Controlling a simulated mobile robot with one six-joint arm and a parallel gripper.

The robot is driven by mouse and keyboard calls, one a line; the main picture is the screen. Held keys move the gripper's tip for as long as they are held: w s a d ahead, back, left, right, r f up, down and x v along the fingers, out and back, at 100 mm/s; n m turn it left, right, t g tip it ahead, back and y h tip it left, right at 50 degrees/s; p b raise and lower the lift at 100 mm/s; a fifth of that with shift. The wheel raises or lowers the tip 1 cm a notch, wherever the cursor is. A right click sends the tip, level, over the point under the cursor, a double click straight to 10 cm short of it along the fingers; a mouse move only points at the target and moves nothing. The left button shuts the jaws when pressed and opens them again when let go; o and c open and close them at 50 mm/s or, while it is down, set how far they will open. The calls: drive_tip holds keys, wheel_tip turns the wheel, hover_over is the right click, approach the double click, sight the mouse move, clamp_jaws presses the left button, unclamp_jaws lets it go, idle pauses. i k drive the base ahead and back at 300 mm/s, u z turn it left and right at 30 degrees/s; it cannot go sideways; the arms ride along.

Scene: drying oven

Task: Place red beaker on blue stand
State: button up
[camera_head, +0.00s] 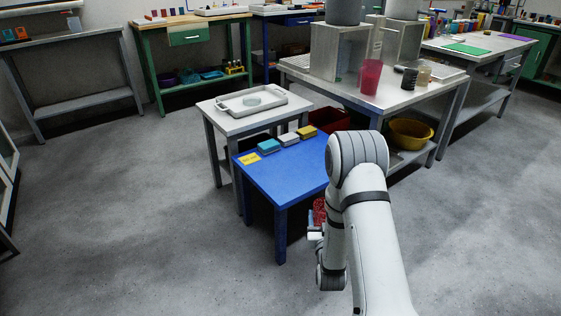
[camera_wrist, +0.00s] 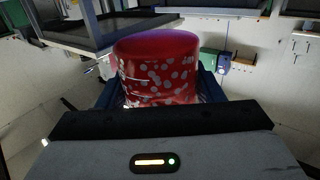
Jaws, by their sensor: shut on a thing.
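My gripper (camera_wrist: 158,88) is shut on a red beaker (camera_wrist: 158,72) with white speckles, which fills the middle of the wrist view between the two blue fingers. In the head view, part of the red beaker (camera_head: 319,211) shows left of my arm, beside the front right of the blue stand. The rest of it and most of my gripper are hidden behind my arm. The blue stand (camera_head: 275,182) is a low blue table with a yellow label on its left corner. My arm hides its right part.
Teal, white-grey and yellow blocks (camera_head: 268,146) line the stand's back edge. A small table (camera_head: 232,124) with a white tray stands behind. A larger table (camera_head: 395,95) at the right holds a pink-red cup (camera_head: 371,77) and several vessels. The left floor is clear.

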sight(310, 169)
drive_tip(key=u, duration=0.25)
drive_tip(key=i, duration=1)
drive_tip(key=z, duration=0.2)
